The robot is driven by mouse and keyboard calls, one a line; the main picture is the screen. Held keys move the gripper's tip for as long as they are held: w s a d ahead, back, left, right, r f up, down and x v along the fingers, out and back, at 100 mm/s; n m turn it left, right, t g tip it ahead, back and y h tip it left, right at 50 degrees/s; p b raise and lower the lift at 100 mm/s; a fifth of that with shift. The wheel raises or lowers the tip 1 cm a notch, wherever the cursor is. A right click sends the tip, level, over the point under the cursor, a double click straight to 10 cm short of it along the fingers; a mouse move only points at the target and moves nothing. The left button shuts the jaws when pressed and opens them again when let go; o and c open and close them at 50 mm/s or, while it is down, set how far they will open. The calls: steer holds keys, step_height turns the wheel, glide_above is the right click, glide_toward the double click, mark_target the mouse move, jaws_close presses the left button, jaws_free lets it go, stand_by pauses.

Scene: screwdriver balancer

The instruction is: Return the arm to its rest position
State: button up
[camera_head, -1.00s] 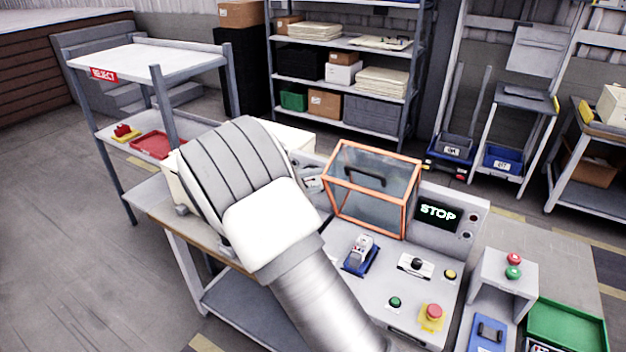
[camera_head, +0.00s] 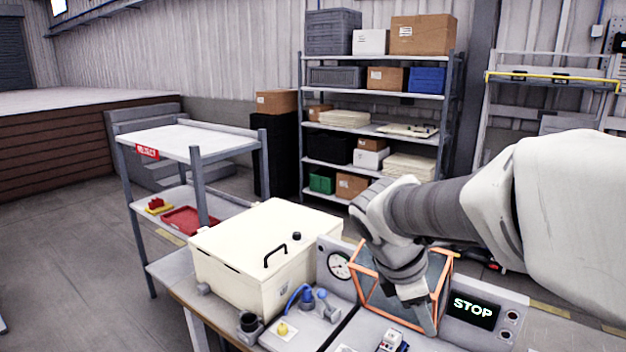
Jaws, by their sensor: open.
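My arm enters from the right edge, grey and white, and bends downward in front of the orange-framed clear box (camera_head: 447,290). My gripper (camera_head: 425,318) hangs at its end, pointing down, before that box and above the bench panel. It is small and partly seen, and it is open, with nothing visible in it. I cannot tell whether it touches the box. The arm hides much of the box.
A cream lidded box (camera_head: 235,262) stands on the bench, left of a gauge (camera_head: 340,265) and blue fittings (camera_head: 300,298). A panel display (camera_head: 473,309) reads STOP. A white-topped cart (camera_head: 200,143) stands left; a loaded shelf (camera_head: 375,130) stands behind. Open floor lies at far left.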

steer(key=s+a+m+t+y, duration=0.1)
steer(key=s+m+y, duration=0.1)
steer(key=s+m, duration=0.4)
steer(key=s+a+r+m+t+y, duration=0.1)
steer(key=s+a+m+t+y, duration=0.1)
steer(key=s+m, duration=0.5)
steer(key=m+y, duration=0.1)
steer(key=m, duration=0.3)
steer(key=shift+s+a+r+b, duration=0.25)
steer(key=shift+s+a+b, duration=0.05)
